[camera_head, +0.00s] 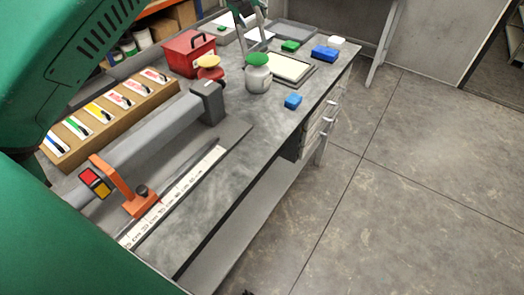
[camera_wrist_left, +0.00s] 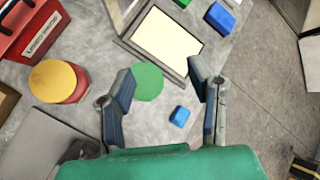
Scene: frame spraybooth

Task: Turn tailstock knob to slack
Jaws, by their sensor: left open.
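A grey rail (camera_head: 150,135) lies along the bench, with a dark grey end block (camera_head: 208,103). An orange bracket (camera_head: 125,188) with a small dark knob (camera_head: 141,191) stands at its near end. I cannot tell for sure that this is the tailstock knob, nor read its setting. My left gripper (camera_head: 253,42) is open and empty, well beyond the bracket, above the jar with a green lid (camera_head: 258,60). In the left wrist view its spread fingers (camera_wrist_left: 162,75) frame the green lid (camera_wrist_left: 148,82) without visible contact. My right gripper is not seen.
A white ruler (camera_head: 180,192) lies before the rail. A board of coloured cards (camera_head: 120,120), a red box (camera_head: 188,52) and a yellow-lidded red jar (camera_head: 209,70) stand behind. A small blue block (camera_head: 293,101) lies near the bench edge. The near right bench top is clear.

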